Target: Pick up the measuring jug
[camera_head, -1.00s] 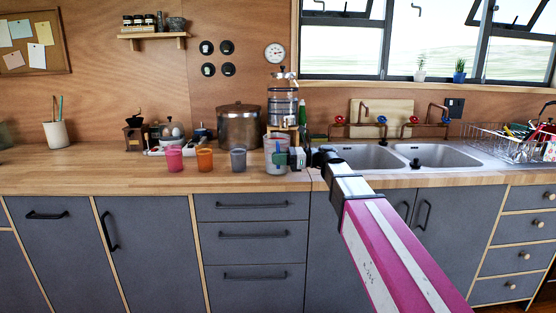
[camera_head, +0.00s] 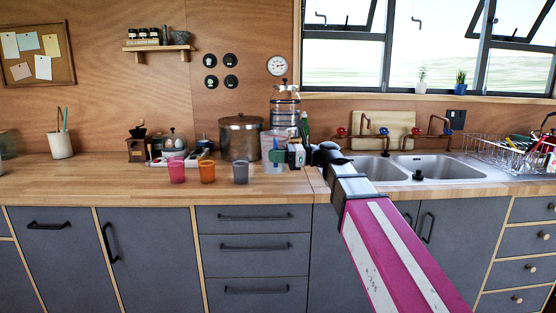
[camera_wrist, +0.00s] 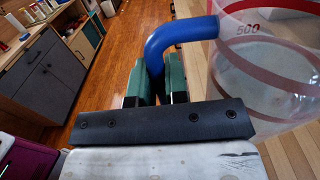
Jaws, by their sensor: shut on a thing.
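The measuring jug (camera_wrist: 270,70) is clear, with red markings and a blue handle (camera_wrist: 180,35). In the wrist view it is at the upper right, partly cut off by the frame. My gripper (camera_wrist: 155,82) has its green fingers shut on the handle, one on each side. In the head view the jug (camera_head: 268,146) is at the left end of my gripper (camera_head: 281,156), in front of the glass dispenser and right of the big pot. It appears raised a little above the wooden counter. My gripper hides part of its right side.
Pink (camera_head: 176,171), orange (camera_head: 207,172) and grey (camera_head: 241,172) cups stand on the counter left of the jug. The large metal pot (camera_head: 239,138) and the glass dispenser (camera_head: 285,108) stand behind. The double sink (camera_head: 430,168) is right. The counter's front left is clear.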

